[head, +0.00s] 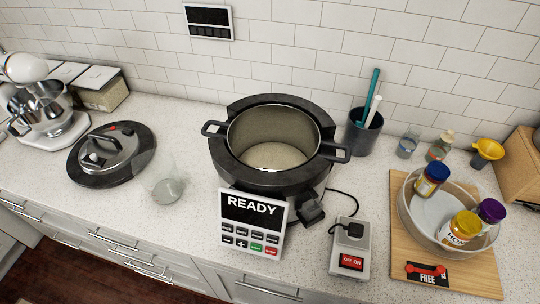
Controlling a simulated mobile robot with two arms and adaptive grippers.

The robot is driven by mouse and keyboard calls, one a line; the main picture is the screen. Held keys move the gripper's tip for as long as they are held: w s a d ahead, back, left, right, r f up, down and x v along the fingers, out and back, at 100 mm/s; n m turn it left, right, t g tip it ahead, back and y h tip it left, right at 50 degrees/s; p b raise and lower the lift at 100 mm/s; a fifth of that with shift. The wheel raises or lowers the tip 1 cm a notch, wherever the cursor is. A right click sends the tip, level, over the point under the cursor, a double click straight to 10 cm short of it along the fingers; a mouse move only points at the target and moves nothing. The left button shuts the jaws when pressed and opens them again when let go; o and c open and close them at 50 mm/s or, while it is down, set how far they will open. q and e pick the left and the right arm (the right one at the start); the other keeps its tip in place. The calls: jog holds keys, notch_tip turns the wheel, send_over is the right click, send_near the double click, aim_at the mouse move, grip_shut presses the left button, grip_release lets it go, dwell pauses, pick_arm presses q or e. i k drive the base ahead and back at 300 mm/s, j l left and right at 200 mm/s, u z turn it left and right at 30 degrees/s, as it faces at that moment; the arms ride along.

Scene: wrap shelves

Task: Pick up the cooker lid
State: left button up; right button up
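The cooker lid (112,155) lies on the white speckled counter at the left. It is round, with a dark rim, a metallic top, a handle bar across it and a small red part. The cooker (270,175) stands open at the middle, with a dark body, a pale inner pot and two side handles. Its front panel (252,222) reads READY. Neither of my grippers is in the head view.
A stand mixer (45,115) is at far left. Right are a power switch box (350,250), a utensil cup (363,133), and a wooden board (470,268) with a bowl of jars (407,207).

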aim_at(116, 150)
jog(key=k+j+z, duration=0.2)
jog(key=j, duration=0.35)
jog(key=k+j+z, duration=0.15)
jog(key=k+j, duration=0.35)
